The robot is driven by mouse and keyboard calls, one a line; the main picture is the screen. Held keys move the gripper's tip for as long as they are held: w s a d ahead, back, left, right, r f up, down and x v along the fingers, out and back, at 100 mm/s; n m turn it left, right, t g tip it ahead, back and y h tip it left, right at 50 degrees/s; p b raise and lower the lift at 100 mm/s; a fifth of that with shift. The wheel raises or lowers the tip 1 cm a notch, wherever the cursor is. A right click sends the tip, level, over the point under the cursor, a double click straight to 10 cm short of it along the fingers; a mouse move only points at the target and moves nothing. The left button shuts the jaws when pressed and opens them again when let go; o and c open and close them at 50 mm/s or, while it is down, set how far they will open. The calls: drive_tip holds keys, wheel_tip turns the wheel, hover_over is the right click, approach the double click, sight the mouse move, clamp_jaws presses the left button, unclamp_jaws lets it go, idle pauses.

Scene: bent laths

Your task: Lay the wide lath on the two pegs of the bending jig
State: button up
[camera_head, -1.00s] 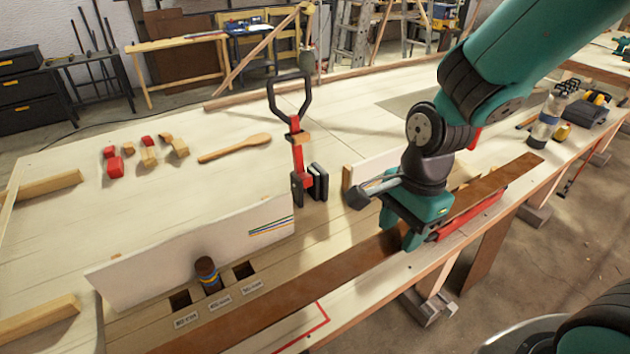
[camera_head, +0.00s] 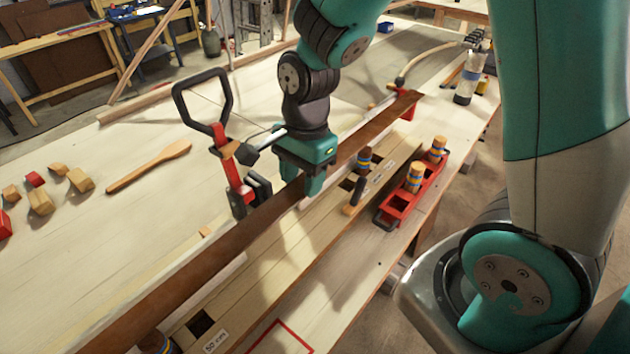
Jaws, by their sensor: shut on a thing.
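My gripper (camera_head: 313,190) is shut on the wide brown lath (camera_head: 215,240) near its middle. The lath runs from the lower left to the upper right. The bending jig (camera_head: 290,245) is a pale board with dark square holes and a "50 cm" label. One striped peg (camera_head: 364,160) stands upright at its far end, just right of the lath in the picture. Another striped peg (camera_head: 155,343) is cut off by the bottom edge. The lath appears above the bench, beside the pegs in this view; its height over them cannot be told.
A red rack (camera_head: 398,205) holds two striped pegs (camera_head: 415,177) on the right of the bench. A red and black clamp (camera_head: 228,150) stands tall just left of my gripper.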

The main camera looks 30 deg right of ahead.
drive_tip(key=w+a, duration=0.2)
drive_tip(key=w, duration=0.3)
wheel_tip(320, 180, down, 12)
drive_tip(key=b, duration=1.1)
drive_tip(key=shift+f, duration=0.2)
drive_tip(key=shift+f, duration=0.5)
drive_tip(key=o, duration=1.2)
drive_tip(key=shift+o, duration=0.2)
drive_tip(key=shift+d+r, duration=0.1)
drive_tip(key=shift+r, duration=0.1)
drive_tip(key=shift+w+d+r+p, duration=0.1)
drive_tip(key=shift+d+r+p, duration=0.05)
drive_tip(key=shift+r+p, duration=1.3)
drive_tip(key=shift+w+d+r+p, duration=0.1)
drive_tip(key=shift+d+r+p, duration=0.05)
drive_tip(key=shift+r+p, duration=1.25)
